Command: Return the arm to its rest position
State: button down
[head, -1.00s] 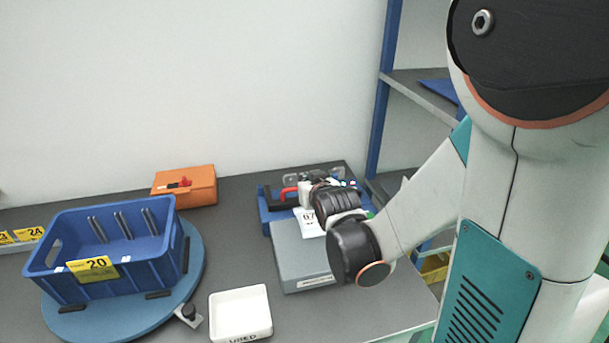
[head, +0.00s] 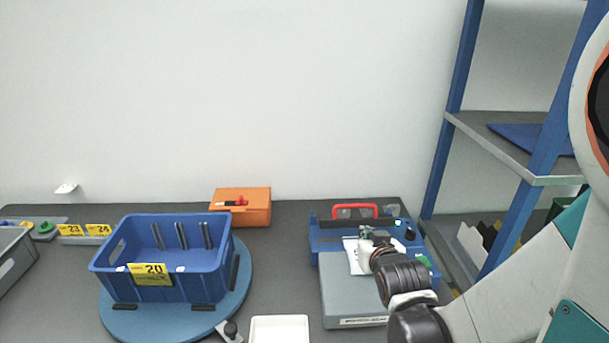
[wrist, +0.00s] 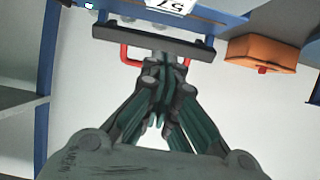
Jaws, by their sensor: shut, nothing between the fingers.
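My gripper (head: 366,236) is at the right in the head view, in front of the blue device with the red handle (head: 355,208) and over the grey box (head: 345,298). The arm reaches in from the right edge. In the wrist view my gripper (wrist: 163,68) shows dark fingers drawn together with nothing between them. Beyond them in that view are the red handle and a dark bar of the device (wrist: 150,42). Whether the gripper touches the device cannot be told.
A blue crate labelled 20 (head: 205,278) stands on a round blue turntable (head: 240,290). An orange box (head: 262,208) sits behind it. A white tray (head: 280,330) is at the front. A blue-framed shelf (head: 455,120) rises at the right, near the arm. Bare worktop lies between crate and device.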

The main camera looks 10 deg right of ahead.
jog(key=shift+a, duration=0.1)
jog(key=shift+s+a+r, duration=0.15)
jog(key=shift+a+r, duration=0.05)
jog(key=s+a+r+n+g+y, duration=0.1)
jog(key=s+a+r+g, duration=0.2)
jog(key=s, duration=0.5)
jog(key=s+a+r+n+g+y, duration=0.1)
jog(key=s+a+r+g, duration=0.1)
jog(key=s+a, duration=0.3)
jog(key=s+r, duration=0.1)
jog(key=s, duration=0.3)
jog(key=shift+a+r+g+y, duration=0.25)
jog(key=shift+a+g+y, duration=0.05)
jog(key=shift+g+y, duration=0.1)
jog(key=shift+w, duration=0.1)
